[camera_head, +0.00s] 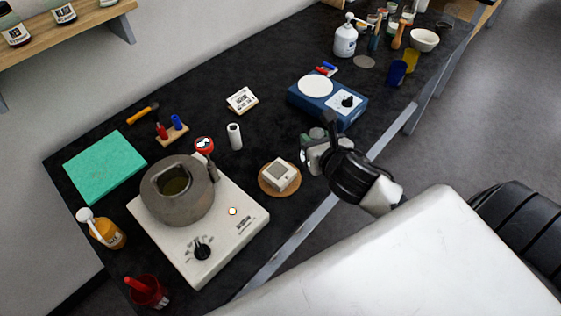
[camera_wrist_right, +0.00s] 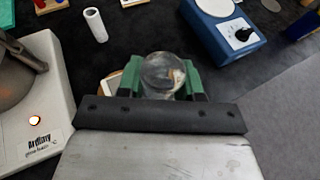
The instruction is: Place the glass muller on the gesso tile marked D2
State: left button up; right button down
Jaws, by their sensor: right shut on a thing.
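My right gripper (camera_head: 311,155) is above the front edge of the dark bench. In the right wrist view its green fingers (camera_wrist_right: 163,82) are shut on the glass muller (camera_wrist_right: 162,72), a clear rounded piece. In the head view the muller is hard to make out at the gripper. A small white square block (camera_head: 281,174) with a grey top, possibly the gesso tile, sits on a round wooden board (camera_head: 268,189) just left of the gripper. I cannot read a D2 mark on it. In the wrist view the fingers partly hide it. My left gripper is out of view.
A white hotplate (camera_head: 225,225) with a grey pot (camera_head: 165,205) stands left of the round board. A blue device (camera_head: 345,112) with a white plate is behind the gripper. A white cylinder (camera_head: 235,137) stands behind the board. A green slab (camera_head: 105,165) lies far left.

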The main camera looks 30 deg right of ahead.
jog(key=w+a+f, duration=0.1)
jog(key=a, duration=0.1)
jog(key=w+a+f, duration=0.4)
jog(key=shift+w+a+p, duration=0.25)
jog(key=shift+a+p, duration=0.05)
notch_tip(320, 180, down, 3)
jog(key=shift+f, duration=0.15)
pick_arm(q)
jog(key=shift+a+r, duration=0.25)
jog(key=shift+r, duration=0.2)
pick_arm(e)
jog(key=shift+f, duration=0.2)
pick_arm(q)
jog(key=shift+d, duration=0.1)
pick_arm(e)
jog(key=c, duration=0.7)
grip_release()
jog(key=shift+s+f, duration=0.1)
jog(key=shift+c, duration=0.2)
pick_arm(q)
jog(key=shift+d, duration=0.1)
